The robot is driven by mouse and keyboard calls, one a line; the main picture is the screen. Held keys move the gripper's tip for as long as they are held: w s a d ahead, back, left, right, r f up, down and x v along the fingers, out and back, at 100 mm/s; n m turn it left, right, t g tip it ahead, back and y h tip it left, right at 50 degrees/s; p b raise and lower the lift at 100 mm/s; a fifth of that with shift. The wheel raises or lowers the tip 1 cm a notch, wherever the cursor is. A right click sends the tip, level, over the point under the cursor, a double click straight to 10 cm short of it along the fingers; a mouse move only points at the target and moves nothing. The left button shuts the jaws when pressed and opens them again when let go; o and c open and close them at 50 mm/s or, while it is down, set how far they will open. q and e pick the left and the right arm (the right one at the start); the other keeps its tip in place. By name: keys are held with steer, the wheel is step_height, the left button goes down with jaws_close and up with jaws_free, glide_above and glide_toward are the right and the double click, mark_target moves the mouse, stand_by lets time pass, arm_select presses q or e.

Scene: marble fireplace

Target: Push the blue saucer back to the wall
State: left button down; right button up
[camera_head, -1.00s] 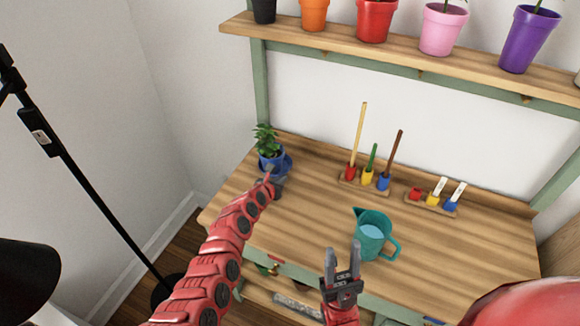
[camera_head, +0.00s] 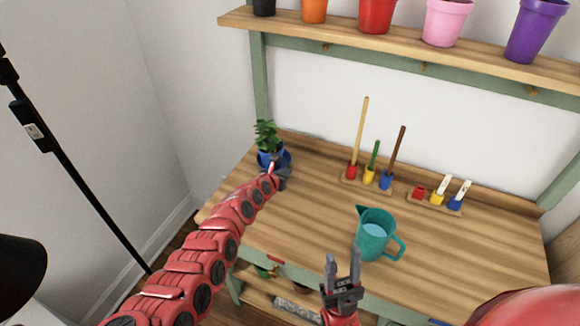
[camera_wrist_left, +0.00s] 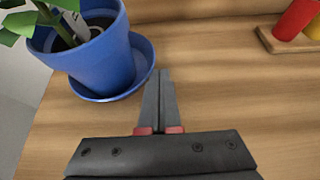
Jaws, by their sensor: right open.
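The blue saucer (camera_wrist_left: 110,97) sits on the wooden tabletop under a blue pot (camera_wrist_left: 95,62) with a green plant. In the head view, the saucer (camera_head: 289,160) and pot (camera_head: 266,160) are at the back left of the table, close to the back edge strip, partly hidden by my left gripper. My left gripper (camera_wrist_left: 160,72) is shut and empty, low over the table, its tips right beside the saucer's right rim. Whether they touch it I cannot tell. My right gripper (camera_head: 343,256) is open and empty in front of the table.
A teal watering jug (camera_head: 373,245) stands mid-table. Wooden holders with coloured tools (camera_head: 369,180) and small labelled pieces (camera_head: 438,200) stand along the back. A shelf (camera_head: 400,45) with several pots is above. A black lamp stand (camera_head: 75,165) is at left.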

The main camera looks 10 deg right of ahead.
mark_target(290, 164)
arm_select(q)
steer(key=shift+w+d+b, duration=0.25)
steer(key=shift+w+b, duration=0.15)
steer(key=shift+b, duration=0.1)
steer(key=shift+w+d+b, duration=0.8)
steer(key=shift+w+b, duration=0.3)
steer(key=shift+b, duration=1.7)
steer(key=shift+w+d+r+b, duration=0.1)
steer(key=shift+w+b, duration=0.05)
steer(key=shift+b, duration=0.15)
